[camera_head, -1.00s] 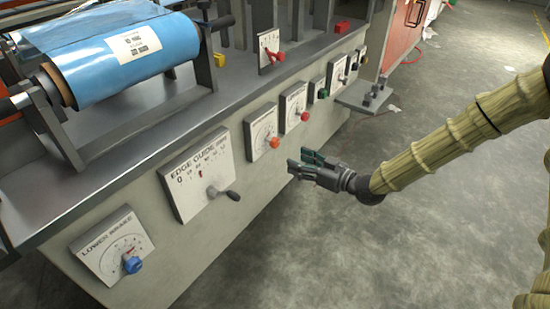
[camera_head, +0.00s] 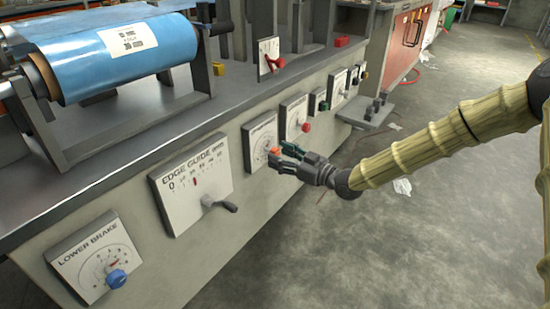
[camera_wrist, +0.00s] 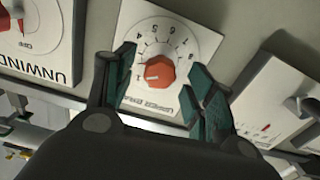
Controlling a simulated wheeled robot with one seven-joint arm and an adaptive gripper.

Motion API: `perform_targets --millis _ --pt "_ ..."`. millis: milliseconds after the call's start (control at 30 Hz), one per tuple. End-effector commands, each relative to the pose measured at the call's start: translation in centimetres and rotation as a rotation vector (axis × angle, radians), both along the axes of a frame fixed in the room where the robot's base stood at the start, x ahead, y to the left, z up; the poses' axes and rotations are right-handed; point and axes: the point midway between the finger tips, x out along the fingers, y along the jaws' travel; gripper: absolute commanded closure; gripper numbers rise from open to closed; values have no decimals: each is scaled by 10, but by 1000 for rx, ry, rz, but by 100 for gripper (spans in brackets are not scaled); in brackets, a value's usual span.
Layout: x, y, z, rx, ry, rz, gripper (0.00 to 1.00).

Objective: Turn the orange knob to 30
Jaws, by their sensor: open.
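The orange knob (camera_wrist: 160,71) sits at the middle of a white dial plate (camera_wrist: 190,40) with numbers around it. In the wrist view its pale pointer mark aims left, near the low numbers. In the head view the orange knob (camera_head: 275,151) shows just beyond my fingertips, partly hidden by them. My gripper (camera_head: 288,157) is open in front of the dial. In the wrist view its green-padded fingers (camera_wrist: 158,80) stand one on each side of the knob. I cannot tell whether they touch it.
The edge guide panel with its crank (camera_head: 190,182) is left of the dial, and the lower brake panel with a blue knob (camera_head: 116,278) farther left. A red knob (camera_head: 306,127) is on the panel to the right.

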Motion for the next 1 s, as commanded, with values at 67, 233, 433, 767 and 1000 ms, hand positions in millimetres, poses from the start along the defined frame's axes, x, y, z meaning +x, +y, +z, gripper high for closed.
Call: perform_targets --millis 67,233,433,767,1000 --pt "6 8 -3 0 -1 1 46" --pt "14 19 -2 0 0 0 46" --pt "16 22 0 -1 1 0 46" --pt "16 22 0 0 0 0 73" --pt "16 22 0 -1 -2 0 92"
